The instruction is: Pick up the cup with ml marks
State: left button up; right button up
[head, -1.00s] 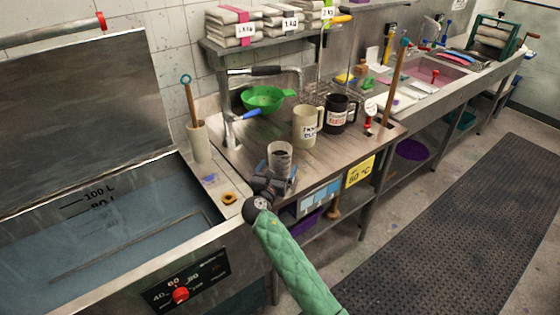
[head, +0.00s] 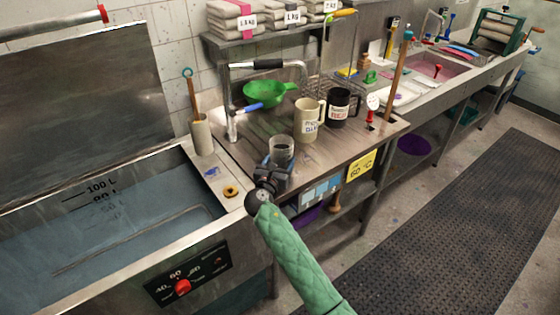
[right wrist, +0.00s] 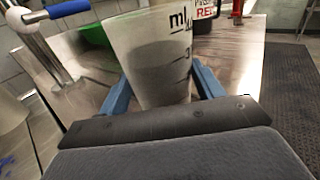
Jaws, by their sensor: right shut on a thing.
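The clear cup with ml marks (head: 281,148) stands near the front left of the metal counter in the head view. In the right wrist view the same cup (right wrist: 150,55) fills the middle, with "ml" and tick marks in black. My right gripper (head: 275,171) is shut on the cup, one blue finger on each side of it. The cup looks upright; whether its base touches the counter is hidden by the gripper. My left gripper is not in view.
A cream mug (head: 308,122) and a black mug (head: 339,107) stand behind and right of the cup. A green strainer (head: 266,93) lies further back. A water-filled tank (head: 110,235) is at left. A holder with a stick (head: 202,135) stands between tank and counter.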

jog(key=shift+r, duration=0.3)
